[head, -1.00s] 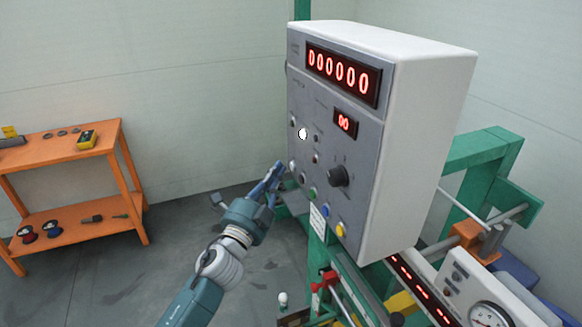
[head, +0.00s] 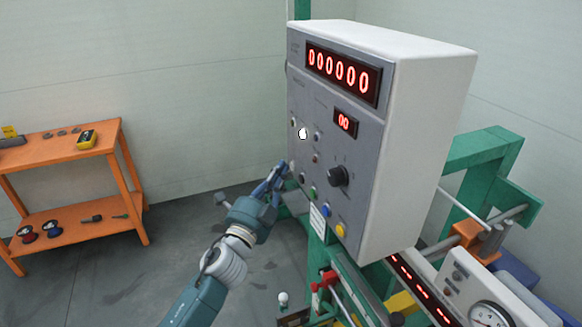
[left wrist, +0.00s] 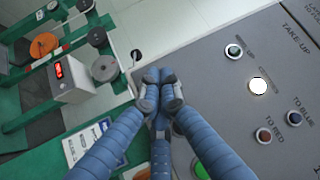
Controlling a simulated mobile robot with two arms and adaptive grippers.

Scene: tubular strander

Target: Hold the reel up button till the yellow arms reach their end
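The grey control panel (head: 335,95) stands at the centre, with several small round buttons. A bright white one (head: 303,133) also shows in the left wrist view (left wrist: 258,86). My left gripper (head: 284,168) is at the panel's lower left edge. In the left wrist view its blue fingers (left wrist: 161,88) are shut together with nothing between them, over the panel's edge. I cannot tell whether the tips touch a button. I cannot make out the yellow arms. My right gripper is not in view.
An orange shelf table (head: 65,157) stands at the left. Green machine frame (head: 480,150) and a pressure gauge (head: 487,315) are at the right. Red (left wrist: 264,136) and blue (left wrist: 294,118) buttons sit beside the white one. The floor between table and panel is clear.

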